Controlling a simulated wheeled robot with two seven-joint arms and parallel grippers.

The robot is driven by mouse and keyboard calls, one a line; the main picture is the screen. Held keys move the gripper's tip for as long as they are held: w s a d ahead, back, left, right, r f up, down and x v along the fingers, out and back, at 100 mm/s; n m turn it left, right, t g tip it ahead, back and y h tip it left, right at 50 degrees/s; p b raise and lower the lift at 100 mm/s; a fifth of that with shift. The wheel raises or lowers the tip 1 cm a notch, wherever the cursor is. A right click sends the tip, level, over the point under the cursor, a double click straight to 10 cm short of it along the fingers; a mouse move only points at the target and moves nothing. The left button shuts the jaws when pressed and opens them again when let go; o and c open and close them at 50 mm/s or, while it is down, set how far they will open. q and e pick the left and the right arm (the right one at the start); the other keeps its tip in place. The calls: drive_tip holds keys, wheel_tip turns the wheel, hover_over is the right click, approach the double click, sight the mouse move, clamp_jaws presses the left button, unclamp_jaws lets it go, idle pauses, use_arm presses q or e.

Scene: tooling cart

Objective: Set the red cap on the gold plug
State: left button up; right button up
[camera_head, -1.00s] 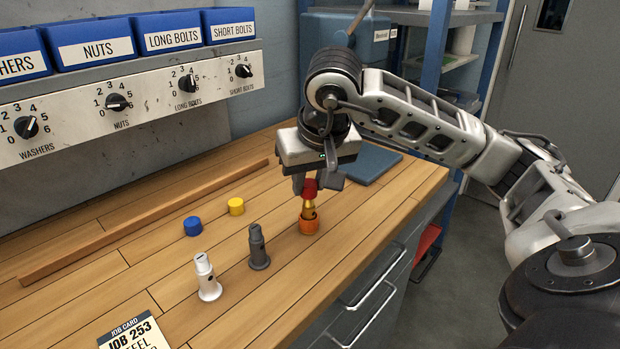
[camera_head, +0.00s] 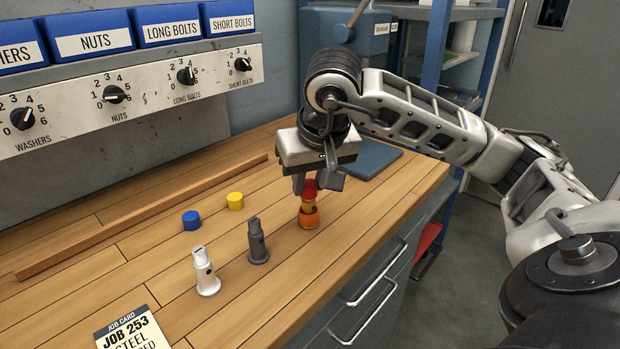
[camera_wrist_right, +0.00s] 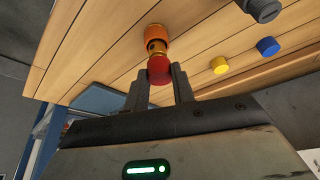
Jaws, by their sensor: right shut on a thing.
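The red cap (camera_head: 310,186) is between the fingers of my right gripper (camera_head: 318,184), which is shut on it. The cap also shows between the fingertips in the right wrist view (camera_wrist_right: 159,68). The gold plug (camera_head: 308,204) stands upright in an orange base (camera_head: 309,219) on the bench, directly under the cap. The cap's lower edge is at the plug's top; I cannot tell whether it is fully seated. The gold plug also shows beyond the cap in the right wrist view (camera_wrist_right: 156,46). My left gripper is not in view.
A grey plug (camera_head: 257,243) and a white plug (camera_head: 205,272) stand left of the gold one. A blue cap (camera_head: 191,220) and a yellow cap (camera_head: 235,201) lie behind them. A wooden strip (camera_head: 140,218) runs along the back. A job card (camera_head: 128,330) lies in front.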

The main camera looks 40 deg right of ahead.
drive_tip(key=o, duration=1.5)
